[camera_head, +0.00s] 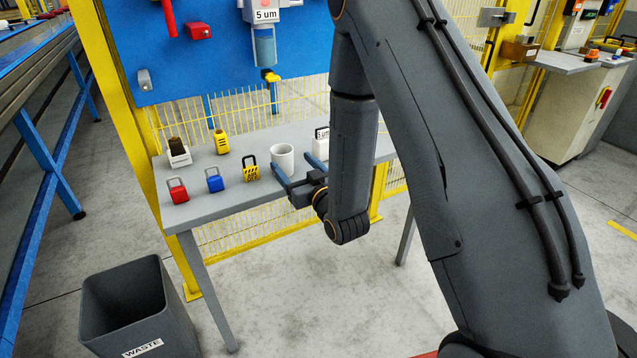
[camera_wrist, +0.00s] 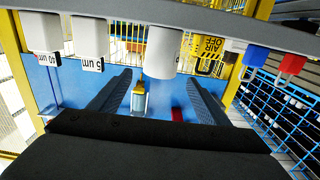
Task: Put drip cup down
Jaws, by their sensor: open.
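The white drip cup (camera_head: 282,158) stands upright on the grey table (camera_head: 225,198), towards the back of the middle. My gripper (camera_head: 295,168) is at the table's front side, with its two blue-grey fingers spread and pointing at the cup. In the wrist view, which is upside down, the cup (camera_wrist: 163,52) lies straight ahead, in line with the gap between the open fingers (camera_wrist: 159,82). Nothing is held. I cannot tell whether the fingertips still flank the cup's near side or stand just short of it.
On the table to the left are a red padlock (camera_head: 177,190), a blue padlock (camera_head: 214,180), a yellow-black hasp (camera_head: 251,168), a small box (camera_head: 179,154) and a yellow device (camera_head: 221,142). A white filter container (camera_head: 321,144) stands close right of the cup. A waste bin (camera_head: 135,305) is below.

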